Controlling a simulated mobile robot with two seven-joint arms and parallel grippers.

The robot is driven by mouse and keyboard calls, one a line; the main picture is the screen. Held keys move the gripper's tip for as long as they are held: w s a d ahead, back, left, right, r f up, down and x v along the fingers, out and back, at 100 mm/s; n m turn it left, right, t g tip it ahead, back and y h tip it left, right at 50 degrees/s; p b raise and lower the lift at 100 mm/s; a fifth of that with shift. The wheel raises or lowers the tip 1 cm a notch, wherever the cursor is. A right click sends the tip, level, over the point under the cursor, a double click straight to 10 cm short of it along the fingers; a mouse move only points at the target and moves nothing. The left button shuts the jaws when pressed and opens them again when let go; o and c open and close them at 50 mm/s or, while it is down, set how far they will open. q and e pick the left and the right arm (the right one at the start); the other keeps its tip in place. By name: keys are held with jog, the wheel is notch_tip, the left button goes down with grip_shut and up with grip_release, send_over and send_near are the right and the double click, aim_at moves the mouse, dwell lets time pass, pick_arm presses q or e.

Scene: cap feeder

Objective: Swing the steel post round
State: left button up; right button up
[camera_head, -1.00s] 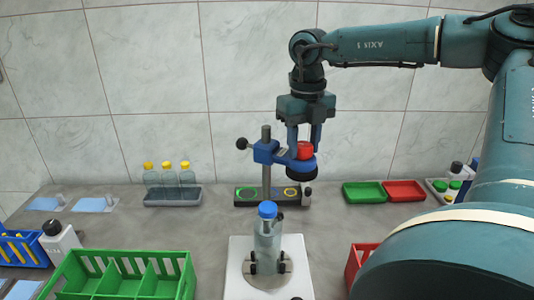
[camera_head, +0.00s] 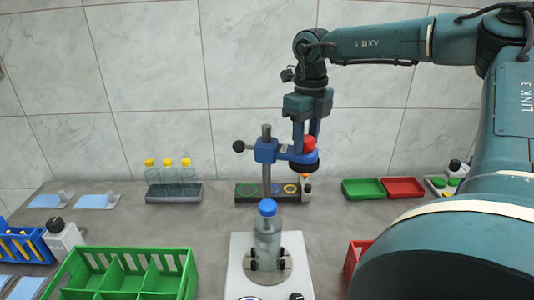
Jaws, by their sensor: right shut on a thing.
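The steel post (camera_head: 266,188) stands upright behind the bottle, at the middle of the table. A blue arm (camera_head: 266,150) is mounted on it and reaches right, with a black knob (camera_head: 239,146) on its left side. A red cap-like piece (camera_head: 309,144) sits at the arm's right end, above a dark round disc (camera_head: 304,167). My right gripper (camera_head: 307,140) comes down from above and is shut on the red piece; its fingers partly hide it. My left gripper is not in view.
A blue-capped bottle (camera_head: 267,226) stands on a white base (camera_head: 239,270) in front. Green (camera_head: 363,197) and red trays (camera_head: 403,196) lie right; a rack of yellow-capped bottles (camera_head: 173,200) stands left.

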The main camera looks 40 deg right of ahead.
jog(key=shift+w+d+r+n+p, duration=0.1)
jog(key=shift+w+d+n+p, duration=0.2)
jog(key=shift+n, duration=0.3)
jog(key=shift+w+d+n, duration=0.4)
jog(key=shift+w+n, duration=0.05)
jog(key=shift+n, duration=0.35)
jog(key=o, duration=1)
